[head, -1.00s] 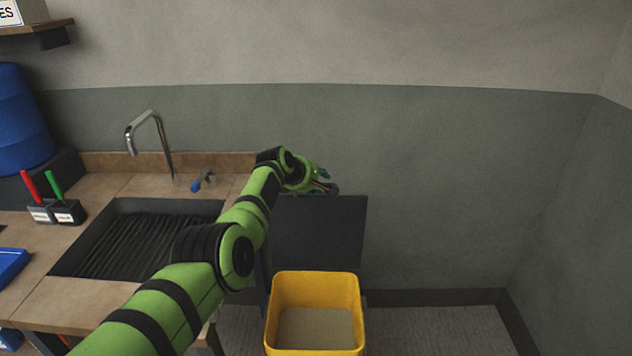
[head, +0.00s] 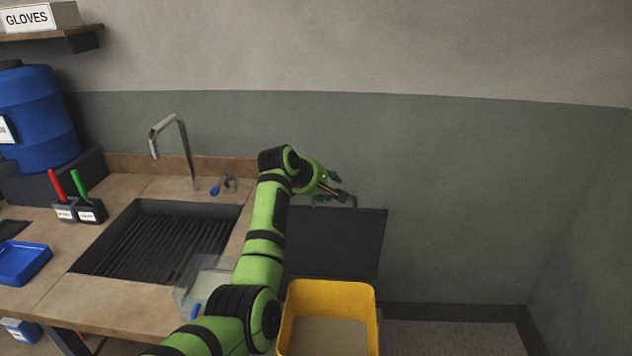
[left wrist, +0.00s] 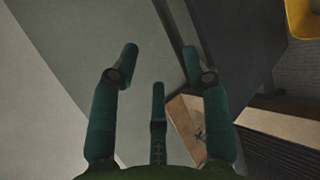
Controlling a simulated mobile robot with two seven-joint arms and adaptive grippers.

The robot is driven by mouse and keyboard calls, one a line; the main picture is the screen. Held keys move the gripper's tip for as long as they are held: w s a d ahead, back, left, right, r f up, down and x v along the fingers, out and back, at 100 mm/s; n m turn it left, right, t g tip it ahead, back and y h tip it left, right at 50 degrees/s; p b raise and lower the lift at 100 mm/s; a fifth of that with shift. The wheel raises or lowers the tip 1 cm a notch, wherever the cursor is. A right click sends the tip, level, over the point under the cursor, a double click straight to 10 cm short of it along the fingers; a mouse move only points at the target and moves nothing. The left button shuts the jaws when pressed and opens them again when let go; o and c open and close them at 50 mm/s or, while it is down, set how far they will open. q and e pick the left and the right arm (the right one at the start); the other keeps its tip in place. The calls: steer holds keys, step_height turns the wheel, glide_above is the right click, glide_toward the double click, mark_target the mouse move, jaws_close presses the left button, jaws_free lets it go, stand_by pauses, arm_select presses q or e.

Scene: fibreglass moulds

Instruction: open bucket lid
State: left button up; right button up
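The yellow bucket (head: 327,299) stands on the floor right of the counter, and I see into its open top. Its dark grey lid (head: 335,245) is raised and stands nearly upright behind the opening, by the wall. My left gripper (head: 345,193) is at the lid's upper edge; I cannot tell whether it touches. In the left wrist view, the left gripper (left wrist: 160,62) has its fingers spread with nothing between them. A dark panel that looks like the lid (left wrist: 235,42) lies beyond the fingers, with the bucket (left wrist: 303,18) in the corner. My right gripper is not in view.
The counter (head: 115,305) with a dark sink (head: 150,248) and a tap (head: 180,140) is left of the bucket. A clear container (head: 195,287) is partly behind my left arm. The wall (head: 480,190) is close behind; the floor right of the bucket is clear.

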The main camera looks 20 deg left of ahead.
arm_select(q)
steer(key=v, duration=0.5)
steer(key=shift+s+r, duration=0.2)
steer(key=shift+s, duration=0.1)
steer(key=shift+s+a+r, duration=0.1)
